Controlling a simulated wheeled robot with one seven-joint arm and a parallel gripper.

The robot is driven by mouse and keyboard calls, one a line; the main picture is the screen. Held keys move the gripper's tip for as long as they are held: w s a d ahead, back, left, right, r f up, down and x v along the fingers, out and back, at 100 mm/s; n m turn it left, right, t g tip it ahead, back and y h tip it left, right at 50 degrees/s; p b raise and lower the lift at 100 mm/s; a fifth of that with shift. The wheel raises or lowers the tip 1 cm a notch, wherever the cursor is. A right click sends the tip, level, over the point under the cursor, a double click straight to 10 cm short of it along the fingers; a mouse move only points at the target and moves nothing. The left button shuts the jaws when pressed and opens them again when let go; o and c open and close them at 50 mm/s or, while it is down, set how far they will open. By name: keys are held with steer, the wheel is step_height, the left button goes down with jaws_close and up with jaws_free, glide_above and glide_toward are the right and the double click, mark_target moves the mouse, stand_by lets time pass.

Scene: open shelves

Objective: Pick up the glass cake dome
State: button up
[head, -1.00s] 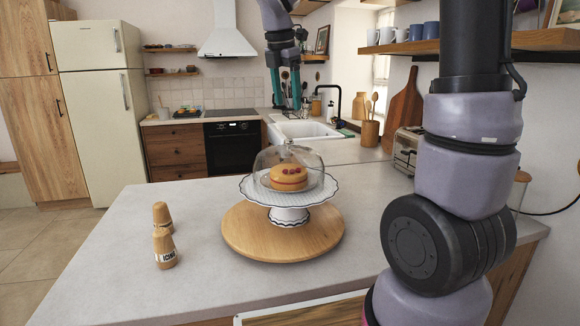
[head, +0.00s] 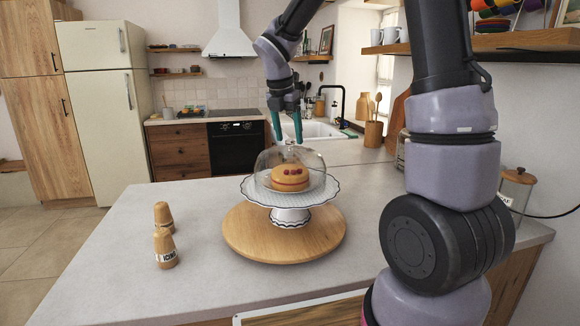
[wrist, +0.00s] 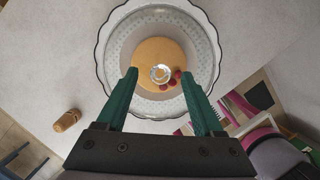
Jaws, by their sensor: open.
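The clear glass cake dome (head: 315,164) covers a round cake with red berries (head: 290,178) on a white scalloped cake stand (head: 250,190). In the wrist view the dome's knob (wrist: 159,73) shows above the cake, ahead of and between the fingers. My gripper (head: 288,140) is open and empty, pointing down just above the dome, its teal fingers on either side of the knob. In the wrist view the fingers (wrist: 160,88) are spread apart. I cannot tell whether they touch the glass.
The stand sits on a round wooden board (head: 245,240) on the grey counter (head: 120,250). Two small wooden shakers (head: 164,248) stand at the left. A utensil holder (head: 373,133) is at the back right. The counter's left side is mostly clear.

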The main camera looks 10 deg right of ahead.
steer(key=shift+f, duration=0.25)
jaws_close()
stand_by(1.3)
